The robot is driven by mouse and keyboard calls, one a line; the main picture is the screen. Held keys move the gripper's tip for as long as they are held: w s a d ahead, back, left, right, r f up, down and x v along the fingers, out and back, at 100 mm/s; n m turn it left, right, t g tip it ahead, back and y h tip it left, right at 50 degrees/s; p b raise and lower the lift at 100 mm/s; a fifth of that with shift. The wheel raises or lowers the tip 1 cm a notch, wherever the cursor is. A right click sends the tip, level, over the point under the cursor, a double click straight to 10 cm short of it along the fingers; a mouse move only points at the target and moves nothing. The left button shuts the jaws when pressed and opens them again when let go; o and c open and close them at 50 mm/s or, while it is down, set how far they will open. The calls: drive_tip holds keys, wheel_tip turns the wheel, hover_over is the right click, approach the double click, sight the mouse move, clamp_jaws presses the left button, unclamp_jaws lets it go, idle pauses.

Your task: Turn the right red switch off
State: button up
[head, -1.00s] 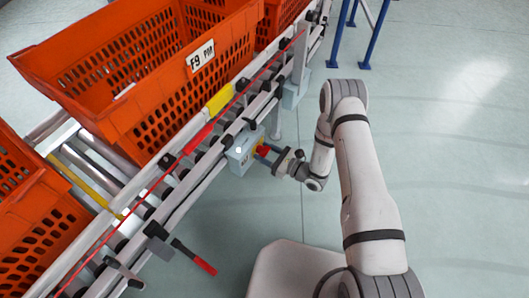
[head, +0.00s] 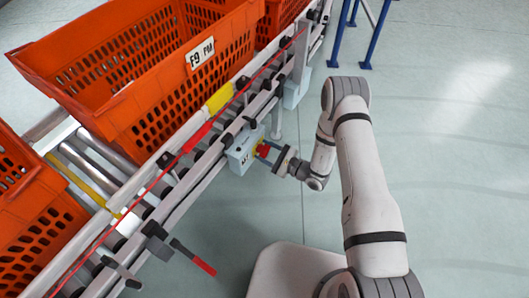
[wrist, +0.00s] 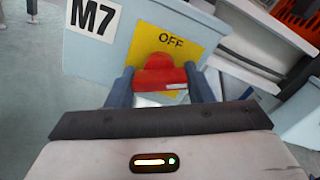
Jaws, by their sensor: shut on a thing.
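The red switch (wrist: 160,74) sits on a yellow plate marked OFF (wrist: 185,43) on a grey-blue box labelled M7 (wrist: 118,45). In the head view the same red switch (head: 263,150) shows on the box (head: 239,155) fixed to the conveyor's side. My gripper (wrist: 161,88) has one finger on each side of the red switch and is shut on it. It also shows in the head view (head: 272,158), reaching the box from the right. The base of the switch is partly hidden behind my gripper.
Orange totes (head: 150,75) stand on the roller conveyor (head: 85,155) at left. A red-tipped lever (head: 203,264) sticks out from the conveyor's lower side. Another grey box (head: 294,93) hangs farther along the rail. The floor (head: 450,150) at right is clear.

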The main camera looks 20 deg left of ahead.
drive_tip(key=n+b, duration=0.1)
drive_tip(key=n, duration=0.5)
drive_tip(key=shift+s+f+b, duration=0.1)
drive_tip(key=shift+f+b, duration=0.05)
drive_tip(key=shift+b, duration=0.15)
drive_tip(key=n+b, duration=0.1)
drive_tip(key=n, duration=0.5)
drive_tip(key=shift+b, duration=0.4)
drive_tip(key=shift+n, duration=0.3)
drive_tip(key=o, duration=1)
drive_tip(key=shift+r, duration=0.25)
drive_tip(key=shift+c, duration=0.2)
drive_tip(key=p+v, duration=0.2)
drive_tip(key=v, duration=0.6)
